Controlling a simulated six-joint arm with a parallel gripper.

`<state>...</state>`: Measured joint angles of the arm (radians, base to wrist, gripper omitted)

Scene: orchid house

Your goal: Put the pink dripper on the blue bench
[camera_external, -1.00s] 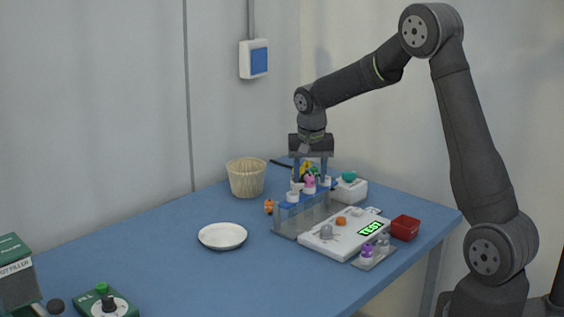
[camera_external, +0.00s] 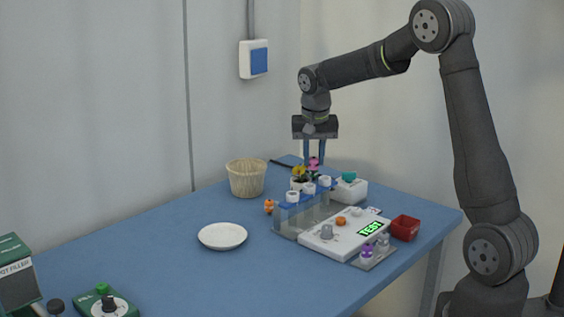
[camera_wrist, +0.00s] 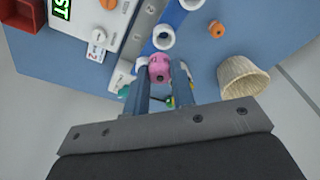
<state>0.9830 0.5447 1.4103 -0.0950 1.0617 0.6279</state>
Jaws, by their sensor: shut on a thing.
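The pink dripper (camera_external: 314,162) is held between the fingers of my gripper (camera_external: 314,156), above the clear rack with the blue top (camera_external: 284,212). In the wrist view the pink dripper (camera_wrist: 159,68) shows at the fingertips (camera_wrist: 161,76), with the rack's white-rimmed holders (camera_wrist: 163,37) near it. My gripper points down and is shut on the dripper. The blue bench (camera_external: 150,255) spreads under everything, with wide bare areas at front and left. The lower part of the dripper is hard to make out.
A white plate (camera_external: 222,236) and a woven basket (camera_external: 246,178) stand left of the rack. A white scale (camera_external: 330,243), a red tray (camera_external: 405,228) and a white box (camera_external: 350,190) stand to its right. A small potted flower (camera_external: 299,174) is close behind.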

